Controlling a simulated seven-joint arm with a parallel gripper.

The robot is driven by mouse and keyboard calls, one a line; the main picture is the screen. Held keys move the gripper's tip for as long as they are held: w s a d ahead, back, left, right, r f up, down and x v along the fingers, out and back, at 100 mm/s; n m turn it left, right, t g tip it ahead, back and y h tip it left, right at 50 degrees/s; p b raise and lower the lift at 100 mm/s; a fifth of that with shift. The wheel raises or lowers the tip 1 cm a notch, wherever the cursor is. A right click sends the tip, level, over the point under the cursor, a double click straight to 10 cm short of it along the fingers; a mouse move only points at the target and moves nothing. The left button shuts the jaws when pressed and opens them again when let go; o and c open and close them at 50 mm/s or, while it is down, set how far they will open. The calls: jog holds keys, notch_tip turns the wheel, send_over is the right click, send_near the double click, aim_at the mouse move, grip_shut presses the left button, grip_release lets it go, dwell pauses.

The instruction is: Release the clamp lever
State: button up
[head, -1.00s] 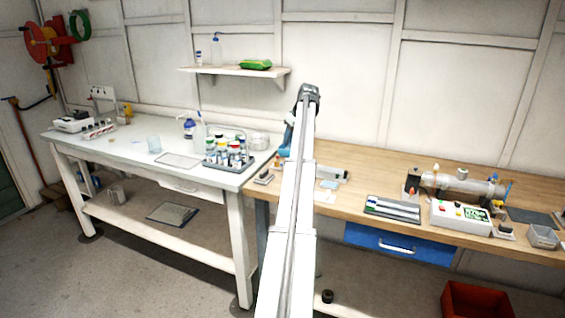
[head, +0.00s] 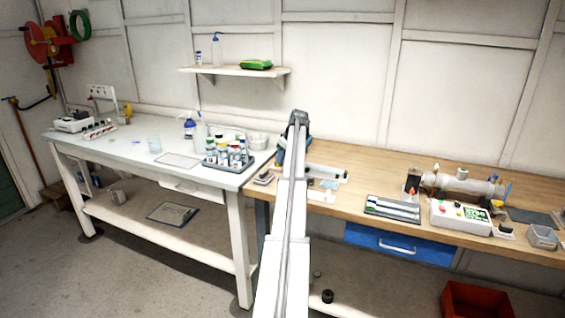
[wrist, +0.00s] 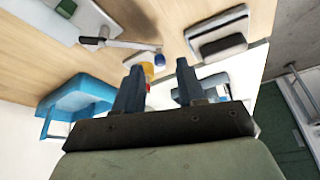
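In the wrist view my gripper (wrist: 157,76) is open, its two dark fingers apart with nothing held between them. Beyond the fingertips, a lever-like part (wrist: 125,43) with a pale rod and a grey rounded end lies over the wooden bench; I take it for the clamp lever, but cannot be sure. A small yellow-and-orange piece (wrist: 149,70) shows between the fingers, near a dark blue tip. The fingers appear apart from the lever. In the head view my arm hides the gripper and part of this bench area.
A blue object (wrist: 80,100) stands left of the fingers; a dark block on a pale base (wrist: 217,42) is at upper right. A bottle rack (head: 228,168) stands on the white table.

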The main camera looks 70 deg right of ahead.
jog(key=shift+x, duration=1.3)
jog(key=shift+c, duration=0.4)
grip_shut()
